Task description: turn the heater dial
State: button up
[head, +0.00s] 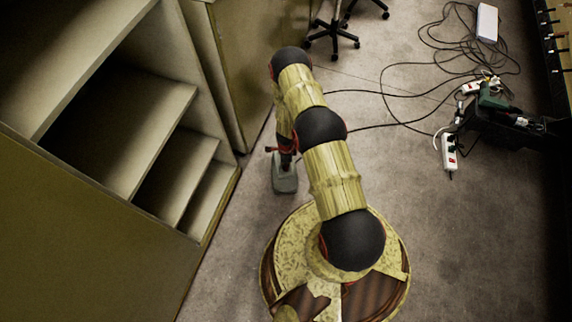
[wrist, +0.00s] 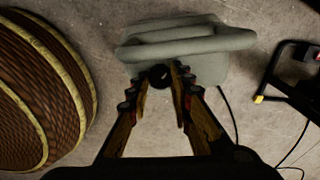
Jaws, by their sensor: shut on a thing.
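The heater is a small grey-green unit with a rounded bar across its top. It stands on the floor in the head view (head: 285,182) and fills the upper middle of the wrist view (wrist: 205,66). Its dial (wrist: 160,75) is a dark round knob on the side facing my gripper. My gripper (wrist: 159,84) has its two fingers on either side of the dial and is shut on it. In the head view my gripper (head: 285,155) reaches down to the heater; the dial is too small to make out there.
An open shelf unit (head: 150,130) stands close on the left. A wheeled chair base (head: 333,35) is at the top. Loose cables (head: 400,90), white power strips (head: 449,152) and a black crate (head: 505,128) lie right. Floor between heater and crate is mostly clear.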

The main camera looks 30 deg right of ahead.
grip_shut()
jog(key=shift+n, duration=0.4)
jog(key=shift+n+p, duration=0.45)
jog(key=shift+n, duration=0.45)
jog(key=n, duration=0.6)
jog(key=shift+n, duration=0.3)
jog(key=shift+w, duration=0.1)
jog(key=o, duration=0.8)
grip_release()
